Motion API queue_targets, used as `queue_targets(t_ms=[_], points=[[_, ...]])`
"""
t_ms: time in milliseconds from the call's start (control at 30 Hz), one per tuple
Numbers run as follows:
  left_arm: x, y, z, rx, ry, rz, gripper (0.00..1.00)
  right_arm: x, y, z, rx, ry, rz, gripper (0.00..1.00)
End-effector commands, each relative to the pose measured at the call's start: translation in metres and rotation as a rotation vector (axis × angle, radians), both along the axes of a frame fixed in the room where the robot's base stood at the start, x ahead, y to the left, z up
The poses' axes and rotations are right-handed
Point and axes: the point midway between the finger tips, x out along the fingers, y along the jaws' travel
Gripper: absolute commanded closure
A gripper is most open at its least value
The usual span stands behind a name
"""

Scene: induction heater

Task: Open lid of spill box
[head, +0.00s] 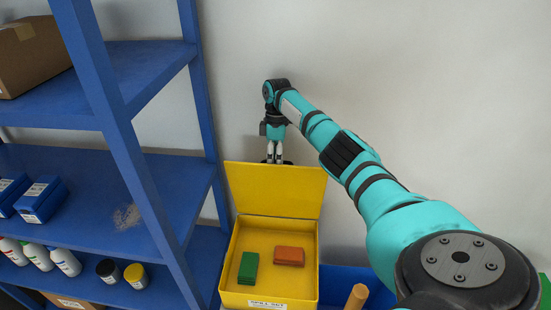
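The yellow spill box (228,299) stands at the lower middle of the head view. Its lid (276,188) stands raised, nearly upright, at the back of the box. Inside lie a green block (248,268) and an orange-brown block (289,256). My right gripper (274,160) is at the lid's top edge, pointing down, with its fingertips partly hidden behind the lid. I cannot tell whether its fingers are open or shut, or whether they touch the lid. My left gripper is out of view.
A blue shelf rack (150,185) stands close on the left, with a cardboard box (35,55), blue packages (41,199), bottles and jars. A blue bin (340,275) with a wooden handle (356,296) is right of the box. A plain wall (420,80) is behind.

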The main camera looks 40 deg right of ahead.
Motion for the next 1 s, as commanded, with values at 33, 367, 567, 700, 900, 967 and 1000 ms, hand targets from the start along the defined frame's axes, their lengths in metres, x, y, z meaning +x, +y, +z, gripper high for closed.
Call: queue_targets(t_ms=[33,367,567,700,900,967,1000], points=[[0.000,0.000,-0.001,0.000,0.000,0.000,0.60,-0.001,0.001,-0.005,-0.001,0.004,0.000,0.67],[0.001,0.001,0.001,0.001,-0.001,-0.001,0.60,-0.001,0.000,-0.002,-0.001,0.001,-0.001,0.66],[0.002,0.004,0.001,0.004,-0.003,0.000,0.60,0.000,-0.001,0.002,0.000,-0.001,-0.002,0.66],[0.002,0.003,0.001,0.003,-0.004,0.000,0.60,0.003,-0.003,0.019,0.000,-0.005,-0.003,0.66],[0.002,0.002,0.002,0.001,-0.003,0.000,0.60,0.008,-0.008,0.062,0.001,-0.007,-0.002,0.66],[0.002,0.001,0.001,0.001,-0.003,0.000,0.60,0.010,-0.009,0.075,0.001,-0.007,-0.001,0.66],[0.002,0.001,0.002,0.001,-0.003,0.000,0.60,0.011,-0.010,0.083,0.002,-0.006,-0.002,0.66]])
